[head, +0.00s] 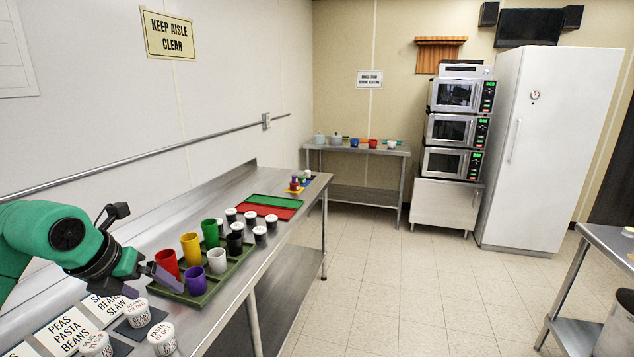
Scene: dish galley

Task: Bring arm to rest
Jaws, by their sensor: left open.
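My left arm comes in from the left, green with a black wrist. My left gripper (146,281) is open and empty, low over the near end of the steel counter (222,300). Its fingers are close to the green tray (206,292) and above a white lidded cup (137,312); I cannot tell if they touch anything. The tray holds red (167,264), yellow (190,248), green (210,233), purple (196,279) and white (217,260) cups. My right gripper is not in view.
Lidded cups and label cards (62,335) lie at the near counter end. Red and green mats (270,207) lie farther along. A back table (345,148), stacked ovens (456,130), a white fridge (545,150) and a right-hand table (610,240) surround clear tiled floor (400,290).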

